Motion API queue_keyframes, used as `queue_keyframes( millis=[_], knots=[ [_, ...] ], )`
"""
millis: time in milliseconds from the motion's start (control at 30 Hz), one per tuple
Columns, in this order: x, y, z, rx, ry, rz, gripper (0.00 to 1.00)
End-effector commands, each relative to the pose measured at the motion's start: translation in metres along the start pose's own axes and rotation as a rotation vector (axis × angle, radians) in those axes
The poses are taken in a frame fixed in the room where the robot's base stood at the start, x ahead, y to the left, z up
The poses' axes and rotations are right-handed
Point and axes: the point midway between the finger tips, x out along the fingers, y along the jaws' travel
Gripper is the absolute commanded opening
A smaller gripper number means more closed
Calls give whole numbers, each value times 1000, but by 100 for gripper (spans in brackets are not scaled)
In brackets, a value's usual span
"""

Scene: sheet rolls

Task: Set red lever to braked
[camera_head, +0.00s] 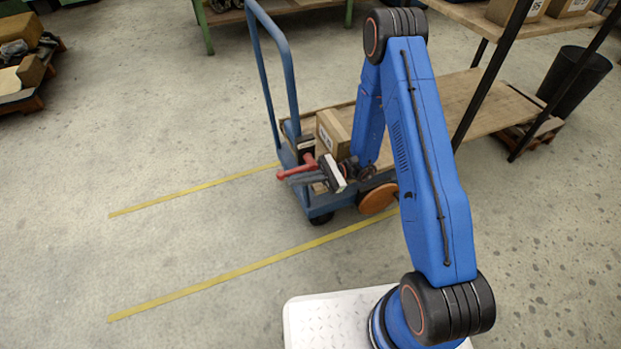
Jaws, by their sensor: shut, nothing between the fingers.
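The red lever (296,168) is on the near end of a blue cart (287,155), low by the handle's foot. It slants, with its left end lower. My gripper (290,181) comes in from the right and is shut and empty. Its dark fingers point left, just below the lever in the picture. I cannot tell whether they touch it. My gripper's body hides part of the cart around the lever's right end.
A cardboard box (333,134) sits on the cart. An orange-brown disc (378,199) shows beside it. A shelf rack (470,100) stands right, with a black bin (575,80) beyond. Yellow lines (215,281) mark the floor. The floor to the left is clear.

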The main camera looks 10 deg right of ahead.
Motion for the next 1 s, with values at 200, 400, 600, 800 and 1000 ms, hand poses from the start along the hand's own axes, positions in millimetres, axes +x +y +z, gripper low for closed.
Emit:
queue_keyframes(
  millis=[200,400,600,800,1000],
  knots=[
    [3,-1,25,-4,2,-3,0],
    [5,-1,34,-2,1,-3,0],
    [6,-1,36,-2,1,-3,0],
    [6,-1,36,-2,1,-3,0],
    [7,-1,37,-2,1,-2,0]
  ],
)
